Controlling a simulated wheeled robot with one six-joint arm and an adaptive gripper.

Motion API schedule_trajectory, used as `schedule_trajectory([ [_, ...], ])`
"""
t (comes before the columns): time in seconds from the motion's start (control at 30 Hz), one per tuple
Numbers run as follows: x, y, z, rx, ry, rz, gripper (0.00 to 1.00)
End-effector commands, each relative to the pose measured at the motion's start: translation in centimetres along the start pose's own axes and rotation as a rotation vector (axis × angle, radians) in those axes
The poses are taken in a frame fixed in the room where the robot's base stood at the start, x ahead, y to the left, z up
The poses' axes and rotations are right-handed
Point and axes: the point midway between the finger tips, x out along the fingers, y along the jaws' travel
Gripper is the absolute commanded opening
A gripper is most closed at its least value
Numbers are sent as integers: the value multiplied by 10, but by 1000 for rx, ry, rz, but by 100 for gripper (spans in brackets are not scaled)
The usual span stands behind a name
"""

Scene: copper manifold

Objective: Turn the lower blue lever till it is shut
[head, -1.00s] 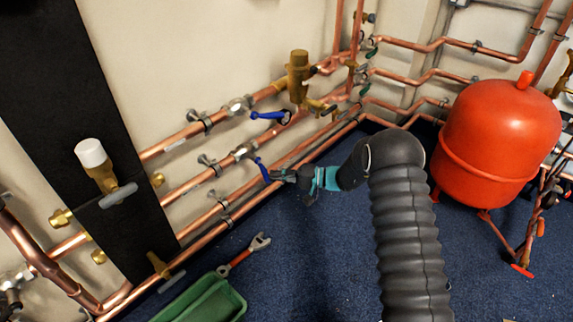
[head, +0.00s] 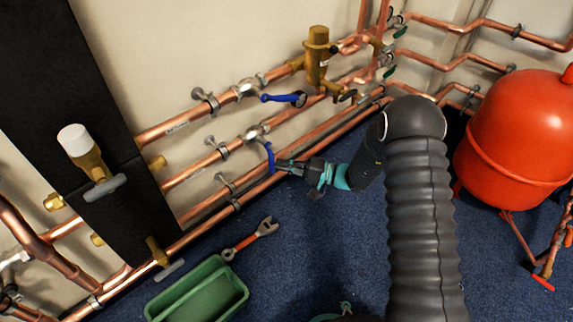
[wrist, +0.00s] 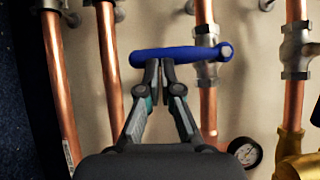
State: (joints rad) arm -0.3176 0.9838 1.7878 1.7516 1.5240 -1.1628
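The lower blue lever (head: 270,157) hangs down and slightly right from its valve on the middle copper pipe in the head view. In the wrist view the lever (wrist: 180,54) lies roughly crosswise to its pipe, with the valve body (wrist: 207,72) near its right end. My gripper (head: 281,166) is at the lever's lower part. In the wrist view my gripper (wrist: 159,64) has its two fingers together, tips at the lever's near edge, left of its middle. The tips seem to touch the lever; I cannot see them around it.
An upper blue lever (head: 283,98) lies nearly along the pipe above. A brass valve (head: 318,60) and a pressure gauge (wrist: 245,152) are close by. A wrench (head: 250,240) and green tray (head: 238,297) lie on the floor. A red tank (head: 520,140) stands right.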

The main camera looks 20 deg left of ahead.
Motion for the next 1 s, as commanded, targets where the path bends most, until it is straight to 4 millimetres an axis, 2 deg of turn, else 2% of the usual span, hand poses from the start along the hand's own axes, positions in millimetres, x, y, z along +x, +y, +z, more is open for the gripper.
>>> schedule_trajectory([
  [0.03,5,-8,-6,-17,8,-9,0],
  [0.27,-3,-5,-11,-16,6,-8,0],
  [0.43,-28,-5,-24,-9,3,-3,0],
  [0.7,-87,-6,-21,-2,4,-2,0],
  [0.83,-107,-6,-20,-1,1,-1,0],
  [1.0,-121,-6,-19,-1,-3,-1,0],
])
